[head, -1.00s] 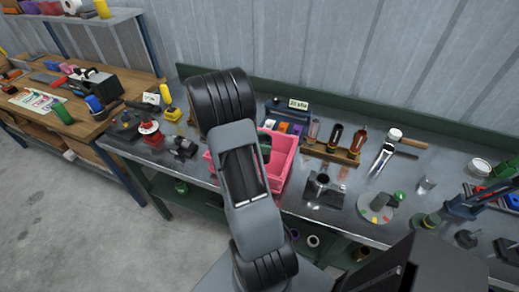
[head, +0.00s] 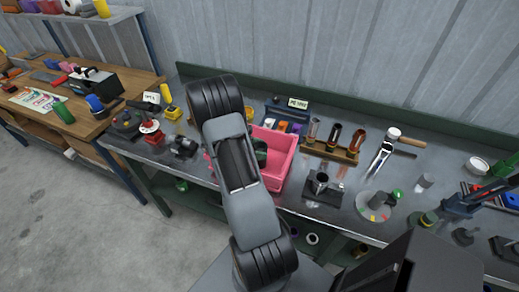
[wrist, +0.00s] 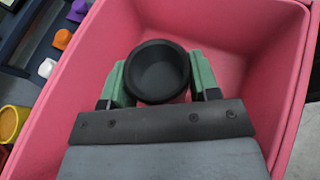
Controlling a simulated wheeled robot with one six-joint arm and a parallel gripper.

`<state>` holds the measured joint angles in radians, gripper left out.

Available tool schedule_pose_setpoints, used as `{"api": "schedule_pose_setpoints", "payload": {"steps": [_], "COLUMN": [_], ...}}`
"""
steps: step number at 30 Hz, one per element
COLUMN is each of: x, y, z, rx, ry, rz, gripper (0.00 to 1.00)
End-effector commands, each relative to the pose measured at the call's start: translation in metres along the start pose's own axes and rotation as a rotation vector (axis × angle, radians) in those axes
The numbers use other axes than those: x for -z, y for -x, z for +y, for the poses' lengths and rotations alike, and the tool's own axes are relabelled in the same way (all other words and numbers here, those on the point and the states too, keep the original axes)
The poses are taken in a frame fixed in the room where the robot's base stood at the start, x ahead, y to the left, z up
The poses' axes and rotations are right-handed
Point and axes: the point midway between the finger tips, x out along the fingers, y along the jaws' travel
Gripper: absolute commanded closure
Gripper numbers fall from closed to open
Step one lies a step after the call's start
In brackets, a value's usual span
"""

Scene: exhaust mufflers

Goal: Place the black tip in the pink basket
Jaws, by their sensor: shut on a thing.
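The black tip (wrist: 158,72) is a round, hollow black piece. My gripper (wrist: 158,82) is shut on it, with a green finger on either side, in the wrist view. The pink basket (wrist: 245,40) lies behind and around the tip in that view, so the tip is over or inside the basket; its exact height above the floor cannot be told. In the head view the pink basket (head: 283,153) stands on the metal bench, partly hidden by my arm. A green part of my gripper (head: 261,152) shows at the basket; the tip is hidden there.
Right of the basket stand a wooden rack (head: 331,151) with several tubes, a dark block with a metal cup (head: 322,183) and a round grey plate (head: 376,206). A small holder with coloured pieces (head: 284,126) is behind the basket. A hammer (head: 393,135) lies further right.

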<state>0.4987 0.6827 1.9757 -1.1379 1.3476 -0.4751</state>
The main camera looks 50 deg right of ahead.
Motion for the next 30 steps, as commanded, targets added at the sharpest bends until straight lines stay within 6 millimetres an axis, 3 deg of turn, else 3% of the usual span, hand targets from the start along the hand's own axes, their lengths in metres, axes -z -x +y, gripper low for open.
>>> {"api": "schedule_pose_setpoints", "payload": {"steps": [2,3,10,20,23,30], "x": [0.003,0.003,0.002,-0.003,0.000,0.002], "y": [-0.001,-0.001,-0.001,0.001,0.012,0.058], "z": [0.000,0.000,0.000,0.000,0.001,0.001], "rx": [0.000,0.000,0.000,0.000,-0.003,-0.006], "ry": [0.000,0.000,0.000,0.000,-0.001,-0.001], "rz": [-0.001,0.000,0.000,0.000,-0.001,0.001], "gripper": [0.72,0.42,0.20,0.19,0.19,0.19]}}
